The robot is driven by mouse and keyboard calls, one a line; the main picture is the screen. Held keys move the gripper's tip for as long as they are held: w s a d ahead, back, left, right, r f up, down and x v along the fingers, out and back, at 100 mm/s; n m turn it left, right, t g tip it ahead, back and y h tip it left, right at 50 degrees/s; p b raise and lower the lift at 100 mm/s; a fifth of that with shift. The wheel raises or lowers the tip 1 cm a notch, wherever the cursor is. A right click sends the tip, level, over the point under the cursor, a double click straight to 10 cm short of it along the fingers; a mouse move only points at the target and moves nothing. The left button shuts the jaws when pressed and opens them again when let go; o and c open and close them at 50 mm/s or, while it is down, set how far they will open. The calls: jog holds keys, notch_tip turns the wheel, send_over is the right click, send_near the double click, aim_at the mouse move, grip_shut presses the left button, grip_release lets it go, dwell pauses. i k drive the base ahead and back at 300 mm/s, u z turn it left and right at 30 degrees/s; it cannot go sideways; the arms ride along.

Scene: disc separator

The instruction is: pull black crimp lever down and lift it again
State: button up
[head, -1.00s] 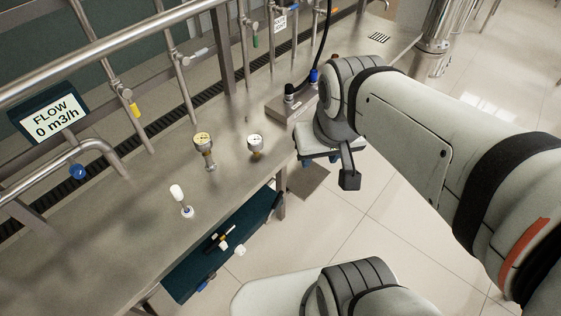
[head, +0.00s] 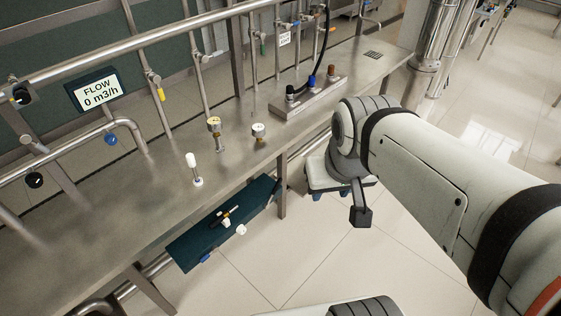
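I cannot clearly make out a black crimp lever. A small black piece with a yellowish tip (head: 226,215) lies on the dark teal shelf (head: 190,248) below the table edge, beside white knobs; it is too small to tell whether it is the lever. A metal block (head: 310,100) at the back of the table bears a black knob (head: 290,90), a blue fitting and a brown knob.
The steel table (head: 95,235) carries a white-handled lever (head: 193,168) and two gauges (head: 214,125). Pipes with valves and a flow display reading 0 m3/h (head: 97,90) stand behind. A table leg (head: 282,185) stands left of my gripper. The tiled floor (head: 255,275) in front is clear.

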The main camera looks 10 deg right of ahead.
aim_at(266, 205)
jog(key=u, duration=0.15)
jog(key=i, duration=0.9)
jog(key=z, duration=0.05)
